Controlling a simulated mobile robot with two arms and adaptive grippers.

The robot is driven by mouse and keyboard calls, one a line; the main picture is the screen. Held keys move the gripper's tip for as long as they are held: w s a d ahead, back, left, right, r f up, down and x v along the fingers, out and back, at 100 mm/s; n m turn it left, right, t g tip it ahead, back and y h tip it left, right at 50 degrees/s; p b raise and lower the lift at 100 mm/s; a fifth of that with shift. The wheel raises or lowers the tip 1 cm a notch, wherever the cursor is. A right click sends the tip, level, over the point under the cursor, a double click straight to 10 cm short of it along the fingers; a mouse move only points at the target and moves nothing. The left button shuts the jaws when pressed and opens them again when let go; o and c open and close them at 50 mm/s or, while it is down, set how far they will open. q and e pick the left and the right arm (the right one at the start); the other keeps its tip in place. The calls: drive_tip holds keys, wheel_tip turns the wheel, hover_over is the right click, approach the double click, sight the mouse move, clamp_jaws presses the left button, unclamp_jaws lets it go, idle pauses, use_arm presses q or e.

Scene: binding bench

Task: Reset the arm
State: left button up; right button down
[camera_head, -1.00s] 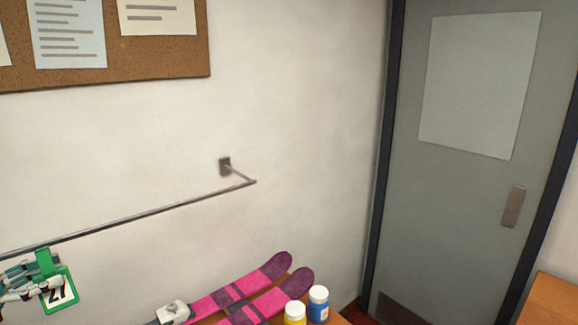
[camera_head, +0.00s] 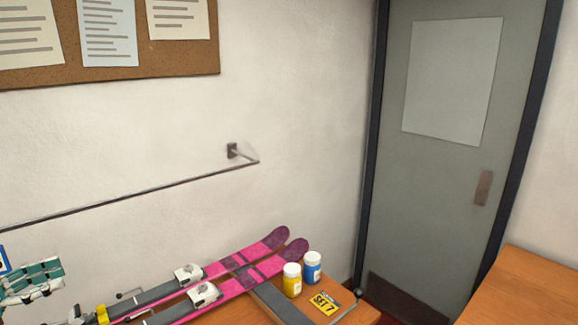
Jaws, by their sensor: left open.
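My left gripper (camera_head: 42,280), with teal and white fingers, is at the left edge, below the wall rail and left of the skis. It is open, and I see nothing between its fingers. The rest of my left arm is outside the frame. My right gripper is not in view.
A thin metal rail (camera_head: 130,193) runs along the wall. A blue-edged tag (camera_head: 3,261) is cut off at the left edge. Pink skis (camera_head: 262,263) lie on the wooden bench (camera_head: 355,312), beside a yellow jar (camera_head: 291,282), a blue jar (camera_head: 312,268) and a yellow "SET 7" card (camera_head: 324,303).

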use_arm(q)
drive_tip(key=w+d+f+n+t+y, duration=0.4)
drive_tip(key=f, duration=0.5)
drive_tip(key=s+d+f+n+g+y, duration=0.1)
drive_tip(key=s+d+f+n+y, duration=0.3)
drive_tip(key=f, duration=0.3)
drive_tip(key=s+d+f+n+g+y, duration=0.1)
drive_tip(key=s+d+f+y, duration=0.1)
drive_tip(key=d+f+y, duration=0.45)
drive_tip(key=s+d+f+g, duration=0.3)
drive_tip(key=s+d+g, duration=0.2)
drive_tip(key=s, duration=0.6)
drive_tip(key=s+d+f+g, duration=0.4)
drive_tip(key=s+d+g, duration=0.1)
drive_tip(key=s, duration=0.6)
drive_tip(key=s+f+m+g+b, duration=0.1)
drive_tip(key=s+f+g+b, duration=0.15)
drive_tip(key=f, duration=2.85)
drive_tip(key=s+a+f+b, duration=0.2)
drive_tip(key=s+f, duration=1.4)
drive_tip(key=shift+s+a+h, duration=0.15)
drive_tip(key=shift+s+h, duration=0.15)
drive_tip(key=shift+h, duration=0.05)
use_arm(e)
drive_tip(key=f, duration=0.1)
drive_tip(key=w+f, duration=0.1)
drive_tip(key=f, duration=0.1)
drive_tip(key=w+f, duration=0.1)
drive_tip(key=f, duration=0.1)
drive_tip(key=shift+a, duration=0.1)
